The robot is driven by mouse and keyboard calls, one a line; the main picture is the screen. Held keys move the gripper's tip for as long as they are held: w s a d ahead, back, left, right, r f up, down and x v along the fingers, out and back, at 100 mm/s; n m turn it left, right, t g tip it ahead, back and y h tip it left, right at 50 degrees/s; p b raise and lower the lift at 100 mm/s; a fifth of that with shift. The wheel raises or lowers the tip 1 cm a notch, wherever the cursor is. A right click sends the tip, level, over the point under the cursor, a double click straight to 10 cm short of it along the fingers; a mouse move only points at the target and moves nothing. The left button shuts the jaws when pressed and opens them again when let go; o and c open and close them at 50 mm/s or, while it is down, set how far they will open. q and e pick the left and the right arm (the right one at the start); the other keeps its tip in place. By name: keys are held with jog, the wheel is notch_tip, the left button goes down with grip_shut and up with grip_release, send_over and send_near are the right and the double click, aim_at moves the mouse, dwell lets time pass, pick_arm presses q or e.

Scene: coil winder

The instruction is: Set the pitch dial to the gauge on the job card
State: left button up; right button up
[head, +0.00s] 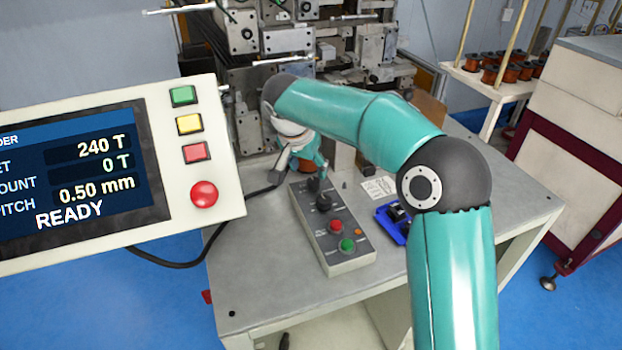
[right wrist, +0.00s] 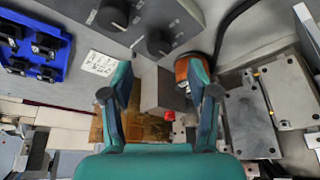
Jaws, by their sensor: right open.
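The grey control box (head: 334,256) stands on the bench with dark dials on its far half. One dark dial (head: 323,202) shows plainly; a second is partly hidden by my right gripper (head: 316,170). Both dials show in the right wrist view, one dial (right wrist: 113,15) at the top and the other dial (right wrist: 160,42) nearer the fingers. Their labels are too small to read. My right gripper is open and empty, its fingers apart beyond the dials. The job card (head: 379,187) lies right of the box; its writing is illegible. The winder display (head: 70,180) reads pitch 0.50 mm and READY.
A blue tray (head: 388,230) with dark parts sits right of the box. A copper spool (right wrist: 183,70) is close to the fingers in the right wrist view. The winder machine (head: 285,40) stands behind. The bench's front left (head: 260,280) is clear.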

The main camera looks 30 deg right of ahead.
aim_at(312, 181)
jog(key=x, duration=0.6)
jog(key=shift+p, duration=0.35)
grip_shut()
